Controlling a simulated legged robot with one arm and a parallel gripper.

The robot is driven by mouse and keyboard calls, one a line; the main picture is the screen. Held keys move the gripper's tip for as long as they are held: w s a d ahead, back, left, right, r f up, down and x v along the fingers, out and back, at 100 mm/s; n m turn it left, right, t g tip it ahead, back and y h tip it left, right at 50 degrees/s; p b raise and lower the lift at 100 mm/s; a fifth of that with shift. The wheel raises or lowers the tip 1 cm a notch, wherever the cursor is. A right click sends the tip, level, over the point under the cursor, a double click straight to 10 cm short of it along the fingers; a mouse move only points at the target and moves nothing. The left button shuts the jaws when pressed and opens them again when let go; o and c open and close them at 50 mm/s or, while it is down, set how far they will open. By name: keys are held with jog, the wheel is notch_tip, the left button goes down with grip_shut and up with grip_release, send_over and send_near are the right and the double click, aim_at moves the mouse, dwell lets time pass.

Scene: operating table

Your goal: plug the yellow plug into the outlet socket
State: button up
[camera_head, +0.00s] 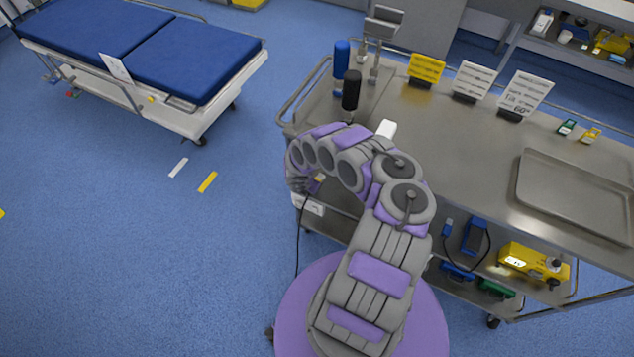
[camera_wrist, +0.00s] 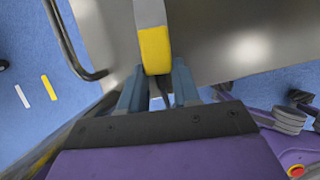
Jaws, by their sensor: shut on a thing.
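The yellow plug (camera_wrist: 155,48) is between my gripper's fingers (camera_wrist: 157,82) in the wrist view, with a pale grey-white section beyond its yellow part. My gripper is shut on it, and a dark cord shows between the fingers.
The metal cart (camera_head: 450,130) carries blue and black bottles, sign cards and an empty tray (camera_head: 575,195). A white block (camera_head: 386,129) stands behind my arm. A yellow device (camera_head: 533,262) lies on the lower shelf. The cart's rail (camera_wrist: 75,40) is close in the wrist view.

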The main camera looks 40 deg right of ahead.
jog(key=shift+r, duration=0.1)
notch_tip(320, 180, up, 4)
jog(key=p, duration=0.2)
jog(key=shift+d+f+p, duration=0.1)
jog(key=shift+f+p, duration=0.15)
jog(key=shift+p, duration=0.15)
jog(key=s+a+p, duration=0.2)
jog(key=a+p, duration=0.1)
jog(key=a, duration=0.5)
jog(key=s+a+p, duration=0.3)
jog(key=a, duration=0.6)
jog(key=shift+s+a+p, duration=0.15)
jog(key=shift+a+p, duration=0.05)
jog(key=shift+p, duration=0.1)
jog(key=shift+f, duration=0.1)
